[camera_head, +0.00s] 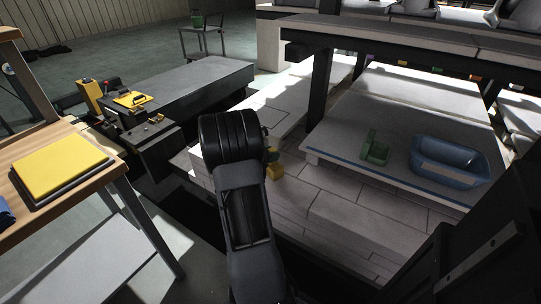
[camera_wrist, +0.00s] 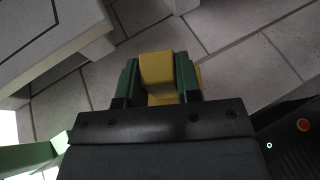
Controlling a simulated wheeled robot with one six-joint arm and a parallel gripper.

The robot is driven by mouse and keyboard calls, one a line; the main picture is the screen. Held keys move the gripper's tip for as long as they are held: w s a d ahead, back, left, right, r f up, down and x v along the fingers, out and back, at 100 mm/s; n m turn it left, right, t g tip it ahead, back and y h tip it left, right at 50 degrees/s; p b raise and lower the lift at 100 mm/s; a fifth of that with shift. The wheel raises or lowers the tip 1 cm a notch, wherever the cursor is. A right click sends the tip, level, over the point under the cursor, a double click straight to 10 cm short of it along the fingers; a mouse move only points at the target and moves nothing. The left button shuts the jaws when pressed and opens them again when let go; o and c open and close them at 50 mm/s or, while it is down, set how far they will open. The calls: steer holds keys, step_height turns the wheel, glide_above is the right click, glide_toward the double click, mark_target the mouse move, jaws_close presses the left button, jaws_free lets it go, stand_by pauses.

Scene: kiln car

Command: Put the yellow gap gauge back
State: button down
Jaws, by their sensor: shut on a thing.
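The yellow gap gauge (camera_wrist: 157,72) is between the two green fingers of my gripper (camera_wrist: 158,78) in the wrist view, and the gripper is shut on it. In the head view the yellow gauge (camera_head: 275,171) shows just right of my dark wrist, over the pale brick deck of the kiln car. My fingers are hidden behind the wrist there. I cannot tell whether the gauge touches the bricks. Its lower part is partly hidden by the gripper body in the wrist view.
A pale shelf slab (camera_head: 340,150) at the right bears a green block-like thing (camera_head: 376,149) and a blue tub (camera_head: 447,160). A dark post (camera_head: 319,88) stands behind. At the left, a wooden table (camera_head: 88,184) bears a yellow pad (camera_head: 60,164). A grey bench (camera_head: 190,88) stands behind it.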

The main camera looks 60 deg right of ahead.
steer(key=shift+f+b, duration=0.15)
steer(key=shift+b, duration=0.2)
steer(key=c, duration=0.8)
jaws_free()
